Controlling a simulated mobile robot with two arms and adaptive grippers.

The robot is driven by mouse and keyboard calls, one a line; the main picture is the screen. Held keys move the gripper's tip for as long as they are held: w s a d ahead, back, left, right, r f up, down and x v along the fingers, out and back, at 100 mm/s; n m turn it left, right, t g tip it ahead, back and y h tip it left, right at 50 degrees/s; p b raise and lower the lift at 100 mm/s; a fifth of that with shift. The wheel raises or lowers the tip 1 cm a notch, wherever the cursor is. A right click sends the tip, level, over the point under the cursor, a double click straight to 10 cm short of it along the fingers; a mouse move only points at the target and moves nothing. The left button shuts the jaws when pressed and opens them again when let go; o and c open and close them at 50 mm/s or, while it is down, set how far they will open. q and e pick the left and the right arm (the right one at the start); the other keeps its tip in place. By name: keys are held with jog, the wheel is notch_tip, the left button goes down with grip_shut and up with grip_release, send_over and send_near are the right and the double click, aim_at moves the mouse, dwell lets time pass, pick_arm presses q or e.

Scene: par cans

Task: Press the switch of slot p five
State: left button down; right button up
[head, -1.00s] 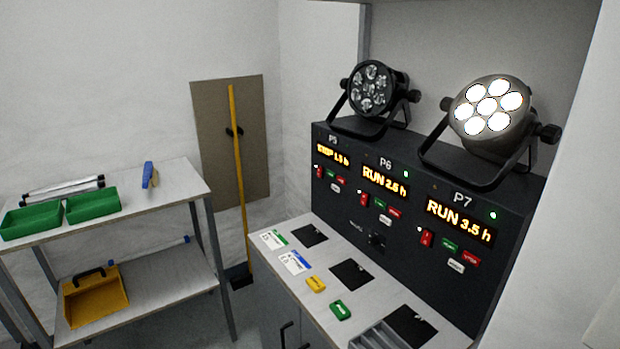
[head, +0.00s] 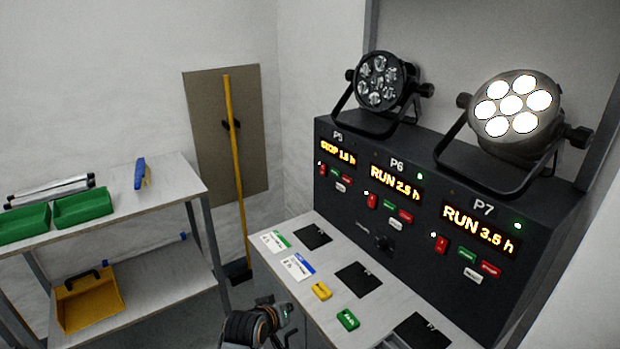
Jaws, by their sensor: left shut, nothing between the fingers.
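The slot P5 section is at the left end of the dark control panel (head: 400,262). Its display (head: 338,152) reads STOP, with what looks like 1.5 h. Below it are a red switch (head: 322,170), a green button (head: 335,174), a red button (head: 347,180) and a white label (head: 341,188). No lit green lamp shows at P5. My left gripper (head: 284,311) is low at the bottom, in front of the bench edge, shut and empty. It is below and left of the P5 switch, well apart from it. My right gripper is out of view.
P6 (head: 390,176) and P7 (head: 478,229) read RUN, with green lamps lit. A dark par can (head: 382,80) and a lit one (head: 512,104) stand on the panel. Cards, a yellow block (head: 321,291), a green block (head: 347,319) and black pads lie on the bench. A shelf (head: 150,228) stands left.

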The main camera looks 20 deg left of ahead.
pick_arm(q)
jog(key=w+a+r+n+t+y, duration=0.1)
jog(key=w+a+r+n+t, duration=0.2)
jog(key=w+r+n, duration=0.3)
jog(key=w+a+r+n+t+y, duration=0.2)
jog(key=w+r+n, duration=0.5)
jog(key=w+r, duration=0.5)
jog(key=w+a+t, duration=0.1)
jog(key=w, duration=0.3)
jog(key=shift+w+r, duration=0.2)
jog(key=shift+w, duration=0.1)
